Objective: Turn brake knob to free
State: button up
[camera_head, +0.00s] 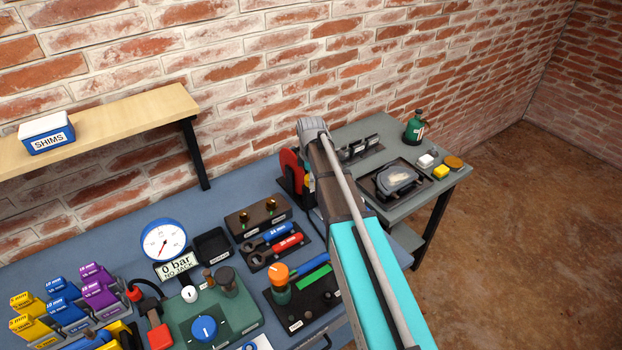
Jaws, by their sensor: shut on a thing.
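I cannot see a part plainly labelled as the brake knob. A round orange knob (278,274) with a pale mark sits on a green body on a dark plate at the bench's front. A blue knob (204,328) with a white pointer sits on a green base to its left. A red rounded part (291,172) on a dark base stands at the back, partly hidden by my arm. My arm runs up from the lower right to a grey joint beside the red part. My gripper is not visible, so its hold cannot be seen.
The blue-grey bench (100,235) also carries a gauge (163,241), coloured blocks (66,312) and blue and red tools (286,243). A wooden shelf (120,117) holds a SHIMS box (46,134). A grey side table (350,132) holds a green bottle (415,128). Floor is clear at right.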

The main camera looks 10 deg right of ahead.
jog(key=shift+n, duration=0.5)
jog(key=o, duration=1.1)
jog(key=shift+o, duration=0.2)
jog(key=shift+m, duration=0.5)
jog(key=m, duration=0.2)
jog(key=shift+m, duration=0.4)
jog(key=m, duration=0.3)
jog(key=shift+m, duration=0.4)
jog(key=m, duration=0.6)
jog(key=shift+m, duration=0.4)
notch_tip(320, 180, up, 14)
jog(key=p, duration=1.3)
jog(key=shift+d+p, duration=0.15)
jog(key=shift+p, duration=0.25)
